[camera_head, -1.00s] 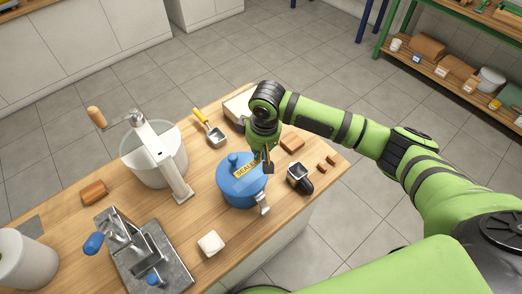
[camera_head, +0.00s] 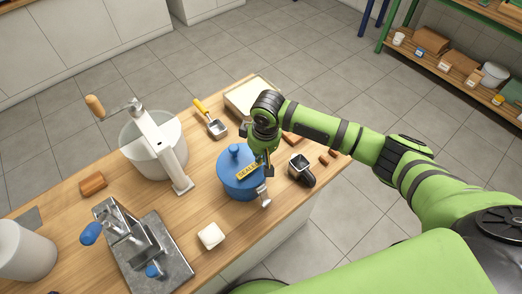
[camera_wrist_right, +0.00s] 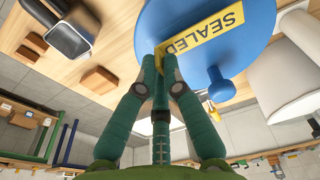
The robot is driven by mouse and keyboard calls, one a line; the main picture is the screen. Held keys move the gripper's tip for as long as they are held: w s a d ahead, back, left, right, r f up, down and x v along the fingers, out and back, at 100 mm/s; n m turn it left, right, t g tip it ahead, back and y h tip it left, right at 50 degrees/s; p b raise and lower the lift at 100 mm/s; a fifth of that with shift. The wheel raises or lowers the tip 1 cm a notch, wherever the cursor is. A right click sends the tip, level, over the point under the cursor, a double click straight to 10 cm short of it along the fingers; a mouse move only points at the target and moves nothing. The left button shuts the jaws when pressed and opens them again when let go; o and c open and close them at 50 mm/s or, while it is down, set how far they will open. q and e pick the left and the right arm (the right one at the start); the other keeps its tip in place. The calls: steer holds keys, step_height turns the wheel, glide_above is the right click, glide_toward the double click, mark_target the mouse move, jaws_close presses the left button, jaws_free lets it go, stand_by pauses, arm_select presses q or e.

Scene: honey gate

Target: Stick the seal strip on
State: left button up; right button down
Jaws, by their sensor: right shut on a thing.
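The yellow seal strip (camera_head: 247,171) reads "SEALED" and lies across the near rim area of the blue round vessel (camera_head: 232,187) with a knobbed lid. In the right wrist view the strip (camera_wrist_right: 205,36) overlaps the blue lid (camera_wrist_right: 240,62), and its near end is between my fingertips. I cannot tell whether the strip touches the lid all along. My right gripper (camera_head: 266,173) is shut on the strip's end, at the right side of the vessel. It also shows in the right wrist view (camera_wrist_right: 160,62). My left gripper is not in view.
A metal spout tap (camera_head: 264,197) sticks out from the vessel's front. A dark-handled metal scoop (camera_head: 301,168) and small wooden blocks (camera_head: 328,156) lie to the right.

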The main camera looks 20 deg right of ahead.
steer(key=shift+f, duration=0.7)
stand_by(0.9)
steer(key=c, duration=1.3)
jaws_free()
steer(key=shift+r, duration=0.2)
step_height(320, 180, up, 12)
steer(key=s, duration=0.1)
steer(key=shift+s+d+f, duration=0.15)
steer(key=shift+d+f, duration=0.1)
